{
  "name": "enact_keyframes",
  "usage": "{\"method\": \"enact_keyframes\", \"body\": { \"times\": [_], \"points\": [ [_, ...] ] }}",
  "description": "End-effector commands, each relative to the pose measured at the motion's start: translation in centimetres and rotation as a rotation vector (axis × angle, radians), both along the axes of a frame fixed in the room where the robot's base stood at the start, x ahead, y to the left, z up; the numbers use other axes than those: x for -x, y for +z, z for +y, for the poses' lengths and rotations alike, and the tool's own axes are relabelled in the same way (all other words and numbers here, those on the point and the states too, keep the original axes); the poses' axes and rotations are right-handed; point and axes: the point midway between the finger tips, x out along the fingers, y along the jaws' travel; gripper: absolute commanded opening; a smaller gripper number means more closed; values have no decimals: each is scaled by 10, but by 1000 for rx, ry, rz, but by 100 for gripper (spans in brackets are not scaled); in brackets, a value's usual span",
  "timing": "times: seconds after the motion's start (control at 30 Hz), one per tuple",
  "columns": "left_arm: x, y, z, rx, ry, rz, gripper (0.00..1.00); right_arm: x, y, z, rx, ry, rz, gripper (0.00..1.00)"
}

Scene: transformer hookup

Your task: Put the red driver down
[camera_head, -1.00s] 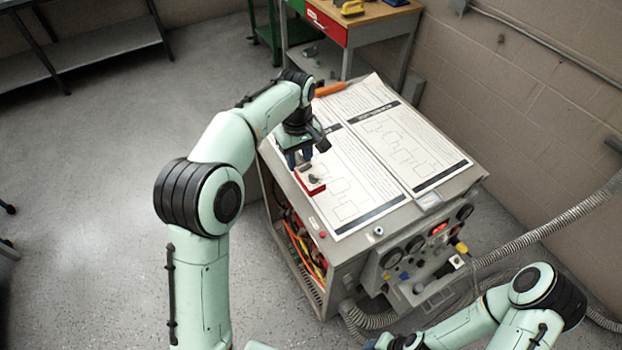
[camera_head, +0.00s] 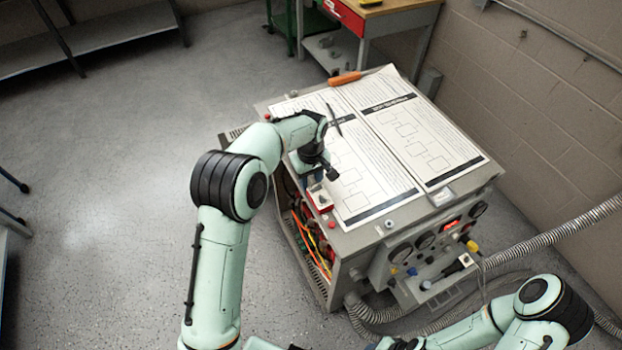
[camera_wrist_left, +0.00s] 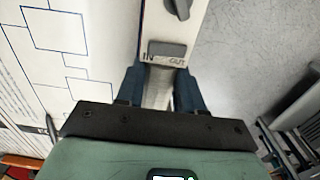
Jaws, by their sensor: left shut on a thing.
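An orange-red handled driver (camera_head: 345,78) lies at the back edge of the cabinet top, apart from my grippers. My left gripper (camera_head: 312,178) is at the cabinet's left edge, shut on a small red box with a white top (camera_head: 319,199). The left wrist view shows the box (camera_wrist_left: 160,27) with a dark knob and an IN/OUT label, its end between the blue fingers (camera_wrist_left: 159,88). Whether the box touches the cabinet is unclear. My right gripper (camera_head: 388,343) is at the bottom edge, mostly cut off.
Two printed diagram sheets (camera_head: 425,150) cover most of the cabinet top (camera_head: 365,235). A dark thin object (camera_head: 334,120) is over the left sheet. Gauges and knobs line the front, with grey hoses (camera_head: 540,233) at right. A workbench (camera_head: 385,12) stands behind.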

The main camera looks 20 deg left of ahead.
Motion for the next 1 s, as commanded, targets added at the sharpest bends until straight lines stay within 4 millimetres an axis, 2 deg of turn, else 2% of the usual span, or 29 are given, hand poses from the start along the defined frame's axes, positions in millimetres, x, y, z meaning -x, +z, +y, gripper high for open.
{"method": "enact_keyframes", "body": {
  "times": [0.13,0.17,0.23,0.5,0.63,0.77,1.0],
  "points": [
    [-1,1,0,1,0,-2,0,0,1,0,0,0,0,43],
    [0,0,0,0,0,0,40,0,1,0,0,0,0,43],
    [0,0,0,0,0,0,62,0,0,0,0,0,0,43],
    [0,0,0,0,-1,0,62,0,0,0,0,0,0,43],
    [-1,7,0,1,-1,-2,62,-1,1,0,0,0,-1,43],
    [-2,29,-1,1,-1,-6,62,-3,4,0,0,0,-3,43],
    [-2,82,0,0,-1,-6,62,-12,12,0,0,0,-13,43]
  ]
}}
